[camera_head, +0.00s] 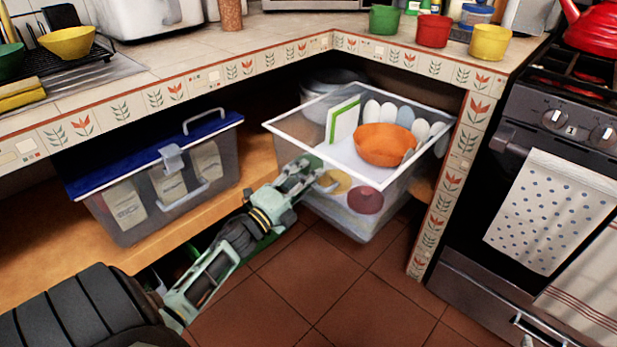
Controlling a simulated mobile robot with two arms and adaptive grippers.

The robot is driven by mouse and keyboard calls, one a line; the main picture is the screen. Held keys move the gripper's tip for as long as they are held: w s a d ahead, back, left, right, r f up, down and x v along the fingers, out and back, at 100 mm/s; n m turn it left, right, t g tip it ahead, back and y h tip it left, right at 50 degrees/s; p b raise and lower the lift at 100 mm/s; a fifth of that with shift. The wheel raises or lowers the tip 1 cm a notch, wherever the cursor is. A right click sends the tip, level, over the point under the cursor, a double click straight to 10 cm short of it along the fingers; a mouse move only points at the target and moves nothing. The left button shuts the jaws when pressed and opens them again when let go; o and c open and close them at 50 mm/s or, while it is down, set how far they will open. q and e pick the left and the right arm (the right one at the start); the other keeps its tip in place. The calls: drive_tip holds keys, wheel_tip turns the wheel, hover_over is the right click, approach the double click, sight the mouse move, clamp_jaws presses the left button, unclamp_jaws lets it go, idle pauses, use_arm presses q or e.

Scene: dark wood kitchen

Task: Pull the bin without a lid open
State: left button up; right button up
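The bin without a lid (290,137) is a clear, see-through tub with a pale rim, under the corner of the counter. Its front part stands out past the shelf, over the tiled floor. An orange bowl (384,146), a white and green board and a row of pale rounded items show in it. My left gripper (318,177) is at the bin's near left side, by its front wall. Its fingertips are small and overlap the bin, so I cannot tell whether they grip it. My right gripper is not in view.
A second clear bin with a blue lid (150,150) stands on the wooden shelf (262,163) at left. The oven (490,215) with a dotted towel is at right. Bare floor tiles (335,280) lie in front. The tiled counter edge (250,68) runs above the bins.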

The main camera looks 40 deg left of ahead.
use_arm(q)
drive_tip(key=v, duration=1.2)
idle(0.5)
